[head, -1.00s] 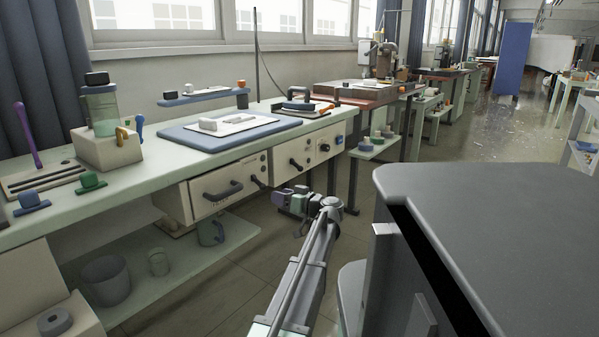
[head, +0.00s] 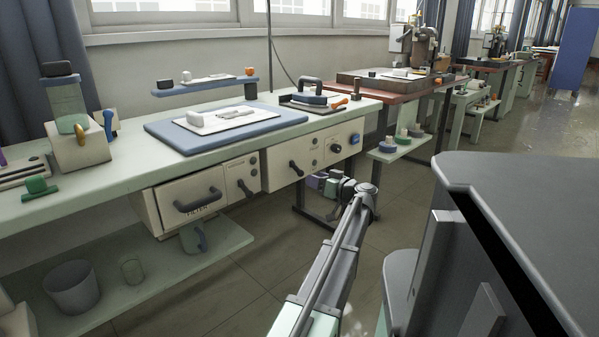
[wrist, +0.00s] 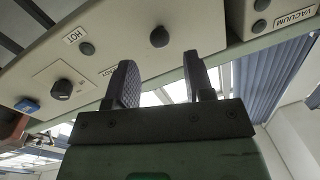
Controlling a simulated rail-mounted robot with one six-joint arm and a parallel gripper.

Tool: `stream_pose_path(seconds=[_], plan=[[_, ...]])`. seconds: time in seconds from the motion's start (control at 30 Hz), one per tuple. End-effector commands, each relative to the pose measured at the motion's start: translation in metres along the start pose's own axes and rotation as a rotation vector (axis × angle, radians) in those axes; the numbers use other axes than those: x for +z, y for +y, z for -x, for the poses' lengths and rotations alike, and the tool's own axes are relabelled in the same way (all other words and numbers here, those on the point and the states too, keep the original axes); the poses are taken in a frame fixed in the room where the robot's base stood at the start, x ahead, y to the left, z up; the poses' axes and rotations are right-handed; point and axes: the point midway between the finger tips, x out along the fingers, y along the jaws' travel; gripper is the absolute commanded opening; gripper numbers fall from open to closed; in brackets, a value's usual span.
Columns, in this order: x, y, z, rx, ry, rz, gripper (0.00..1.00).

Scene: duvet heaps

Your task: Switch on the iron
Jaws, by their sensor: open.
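The dark iron (head: 312,98) with an arched handle rests on a stand at the bench's right end. Below it, the cream control panel (head: 315,150) carries a dark round knob (head: 336,148), a blue button (head: 355,138) and a black lever (head: 295,169). In the wrist view the round knob (wrist: 62,90) and blue button (wrist: 27,105) are at left, and the HOT label (wrist: 76,35) is above. My gripper (head: 325,184) is below the panel in the head view. In the wrist view my gripper (wrist: 160,72) is open and empty, its fingers below another dark knob (wrist: 159,37). Contact cannot be told.
A drawer (head: 190,199) with a black handle is left of the panel. The blue pressing pad (head: 170,140) lies on the bench top. A lower shelf (head: 205,245) holds containers. A dark grey counter (head: 530,195) stands at the right. Open floor lies between it and the bench.

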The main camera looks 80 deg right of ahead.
Motion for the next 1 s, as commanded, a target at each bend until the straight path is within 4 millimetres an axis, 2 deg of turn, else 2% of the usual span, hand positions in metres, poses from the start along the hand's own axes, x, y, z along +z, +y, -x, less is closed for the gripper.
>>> stream_pose_path(seconds=[0.2, 0.33, 0.5, 0.7, 1.0], plan=[[0.0, 0.001, -0.054, -0.002, -0.001, 0.0, 0.48], [0.0, 0.001, -0.077, -0.001, 0.0, 0.0, 0.48], [0.0, 0.0, -0.088, 0.0, 0.0, 0.0, 0.48], [0.0, 0.0, -0.088, 0.0, 0.0, 0.0, 0.47], [0.0, 0.0, -0.088, 0.0, 0.0, 0.0, 0.01]])
